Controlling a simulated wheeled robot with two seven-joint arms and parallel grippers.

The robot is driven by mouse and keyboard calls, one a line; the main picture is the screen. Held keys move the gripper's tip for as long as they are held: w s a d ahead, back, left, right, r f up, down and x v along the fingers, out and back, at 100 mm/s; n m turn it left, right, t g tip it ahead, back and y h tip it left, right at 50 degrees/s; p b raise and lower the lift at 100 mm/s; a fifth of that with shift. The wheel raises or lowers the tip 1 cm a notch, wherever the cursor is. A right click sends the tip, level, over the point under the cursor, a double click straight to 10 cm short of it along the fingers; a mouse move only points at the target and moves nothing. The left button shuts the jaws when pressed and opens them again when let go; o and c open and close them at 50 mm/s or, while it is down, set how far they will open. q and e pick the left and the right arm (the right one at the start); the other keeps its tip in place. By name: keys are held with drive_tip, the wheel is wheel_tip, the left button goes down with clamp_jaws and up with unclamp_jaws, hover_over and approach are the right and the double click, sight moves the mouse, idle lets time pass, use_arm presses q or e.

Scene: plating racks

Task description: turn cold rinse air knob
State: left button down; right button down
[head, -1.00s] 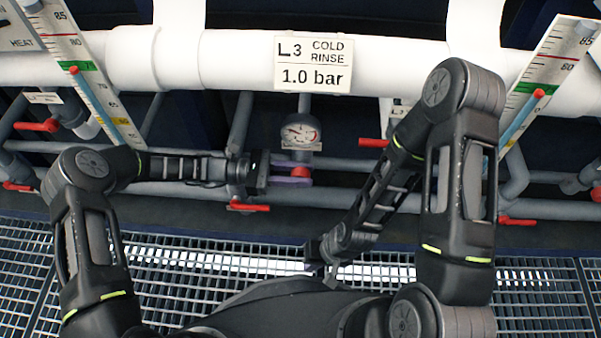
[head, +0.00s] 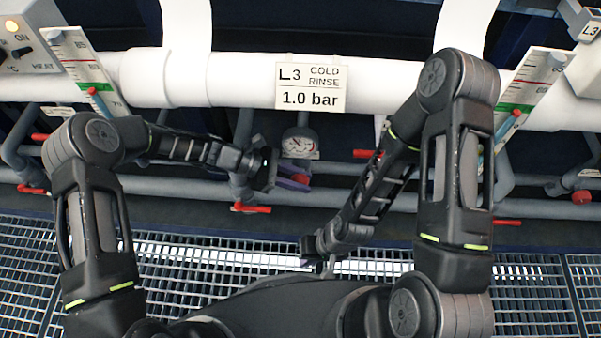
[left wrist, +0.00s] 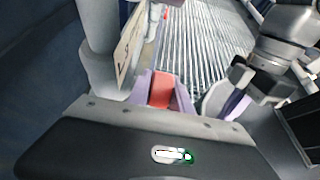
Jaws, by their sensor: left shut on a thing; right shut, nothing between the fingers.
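The red cold rinse air knob (head: 303,178) sits on the pipework just below a round pressure gauge (head: 299,143). A sign (head: 310,87) above reads "L3 COLD RINSE 1.0 bar". My left gripper (head: 293,182) comes in from the left with purple fingers and is shut on the knob. In the left wrist view the red knob (left wrist: 162,90) shows between the purple fingers, partly hidden by the gripper body. My right gripper (head: 318,257) hangs low above the grating, shut and empty, away from the knob. The gauge needle is too small to read surely.
A red valve lever (head: 250,208) lies just below my left gripper, and another red lever (head: 367,154) is right of the gauge. A thick white pipe (head: 235,80) runs across above. Slanted scales (head: 88,75) stand at both sides. Grating (head: 190,255) covers the floor.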

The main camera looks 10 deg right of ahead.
sight(294, 178)
use_arm(q)
drive_tip(key=shift+y+p, duration=0.55)
drive_tip(key=shift+y, duration=0.15)
drive_tip(key=c, duration=1.4)
unclamp_jaws()
drive_tip(key=shift+c, duration=0.2)
drive_tip(key=shift+p+v, duration=0.5)
drive_tip(key=shift+v, duration=3.4)
